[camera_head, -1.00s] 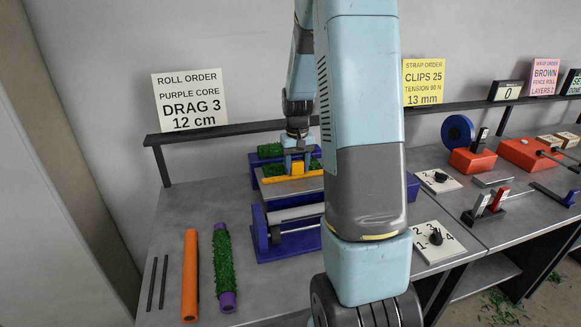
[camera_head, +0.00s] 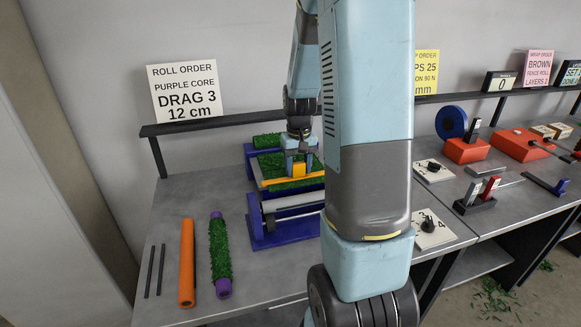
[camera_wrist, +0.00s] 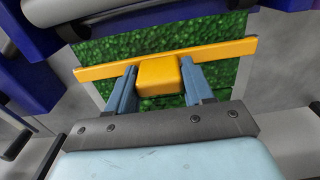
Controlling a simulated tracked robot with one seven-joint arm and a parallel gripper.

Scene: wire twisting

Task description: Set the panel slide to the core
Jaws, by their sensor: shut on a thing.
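My gripper (camera_head: 299,160) is shut on the yellow block (camera_wrist: 158,77) of the panel slide, a long yellow bar (camera_wrist: 218,52). The bar lies across a green, grass-like panel (camera_wrist: 130,47), slightly tilted in the wrist view. Green shows on both sides of the bar. In the head view the panel (camera_head: 296,187) reaches from under the bar towards a grey roller (camera_head: 292,203) in a dark blue frame (camera_head: 256,222). In the wrist view the roller (camera_wrist: 125,12) is at the top edge. My arm hides the frame's right part in the head view.
An orange roll (camera_head: 187,262) and a purple core wrapped in green (camera_head: 219,255) lie on the table's left, beside two thin dark rods (camera_head: 155,270). A numbered dial (camera_head: 430,226) stands right of my arm. The order sign (camera_head: 186,92) is behind.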

